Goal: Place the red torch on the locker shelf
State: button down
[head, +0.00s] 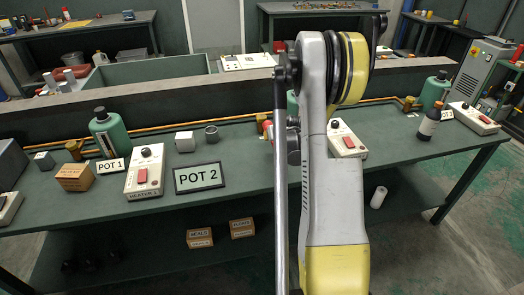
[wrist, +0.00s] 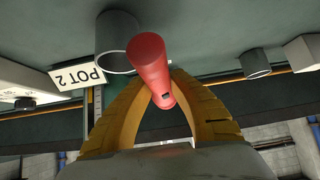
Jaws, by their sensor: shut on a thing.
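The red torch (wrist: 150,65) is a red cylinder in the wrist view, slanting up from between the yellow fingers of my gripper (wrist: 162,92). The fingers are shut on it. In the head view my own arm hides most of the gripper. I cannot make out a locker shelf in either view.
In the wrist view a grey pot (wrist: 117,35) is close behind the torch. Open floor (head: 440,255) lies at right.

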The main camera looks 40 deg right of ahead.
jog(key=b, duration=0.1)
send_over(261, 147)
jog(key=s+a, duration=0.1)
jog(key=s, duration=0.1)
notch_tip(261, 147, down, 3)
jog(key=shift+a+r, duration=0.1)
jog(key=shift+a, duration=0.05)
jog(key=shift+f+b, duration=0.95)
jog(key=shift+f, duration=0.95)
jog(key=shift+s, duration=0.1)
jog(key=shift+f, duration=0.25)
jog(key=c, duration=1.6)
grip_release()
jog(key=shift+r, duration=0.1)
